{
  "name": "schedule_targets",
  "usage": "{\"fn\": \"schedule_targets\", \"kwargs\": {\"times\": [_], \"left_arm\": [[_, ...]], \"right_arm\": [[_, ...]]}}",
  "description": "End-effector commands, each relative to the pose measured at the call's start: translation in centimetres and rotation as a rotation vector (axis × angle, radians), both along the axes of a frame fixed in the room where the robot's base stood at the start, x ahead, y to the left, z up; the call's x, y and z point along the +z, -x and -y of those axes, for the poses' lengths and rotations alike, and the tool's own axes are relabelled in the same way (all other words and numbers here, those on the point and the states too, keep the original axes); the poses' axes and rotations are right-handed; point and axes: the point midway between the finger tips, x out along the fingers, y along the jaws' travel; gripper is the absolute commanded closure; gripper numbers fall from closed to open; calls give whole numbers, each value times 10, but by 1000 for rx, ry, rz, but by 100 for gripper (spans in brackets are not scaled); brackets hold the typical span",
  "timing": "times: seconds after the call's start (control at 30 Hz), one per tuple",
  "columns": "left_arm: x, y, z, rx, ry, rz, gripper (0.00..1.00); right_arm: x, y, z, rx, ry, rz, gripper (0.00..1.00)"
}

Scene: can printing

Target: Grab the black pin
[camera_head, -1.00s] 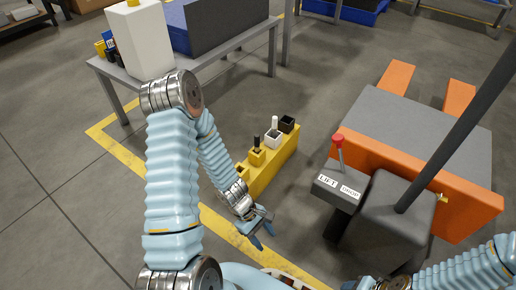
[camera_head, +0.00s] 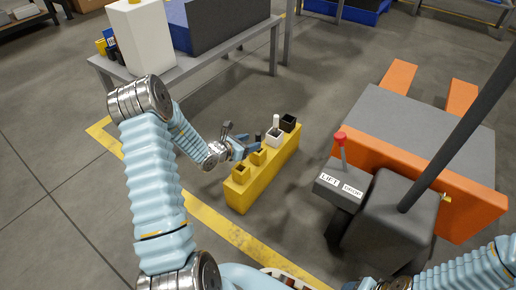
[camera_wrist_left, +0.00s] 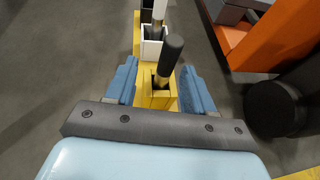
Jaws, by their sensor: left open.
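The black pin (camera_head: 257,138) stands upright in a yellow socket (camera_head: 258,156) on the long yellow block (camera_head: 265,173). In the left wrist view the black pin (camera_wrist_left: 171,55) has a dark grip above a brass-coloured lower part. My left gripper (camera_head: 240,148) is open, just left of the pin's socket. In the left wrist view its blue fingers (camera_wrist_left: 160,87) are on either side of the pin and socket, with gaps; contact does not show.
A white pin (camera_head: 276,121) stands in a white socket (camera_head: 274,138), with a black socket (camera_head: 288,123) behind. An empty-looking yellow socket (camera_head: 239,172) is nearest. An orange and grey lift machine (camera_head: 418,140) stands right; a table (camera_head: 232,45) stands behind left.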

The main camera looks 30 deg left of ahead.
Motion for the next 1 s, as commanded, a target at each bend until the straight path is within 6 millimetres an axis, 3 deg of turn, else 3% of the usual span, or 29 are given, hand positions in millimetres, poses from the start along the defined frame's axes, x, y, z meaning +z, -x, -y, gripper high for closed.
{"fn": "schedule_targets", "kwargs": {"times": [0.4,0.7,0.77,1.0], "left_arm": [[-19,-45,20,-2,0,0,47],[-21,-52,21,-1,-1,-1,47],[-21,-52,21,-1,-1,-1,53],[-21,-52,21,-1,-1,-1,90]], "right_arm": [[-13,-1,0,-2,0,2,47],[-13,-1,0,-2,1,3,47],[-13,-1,0,-2,1,3,47],[-13,-1,0,-2,1,3,47]]}}
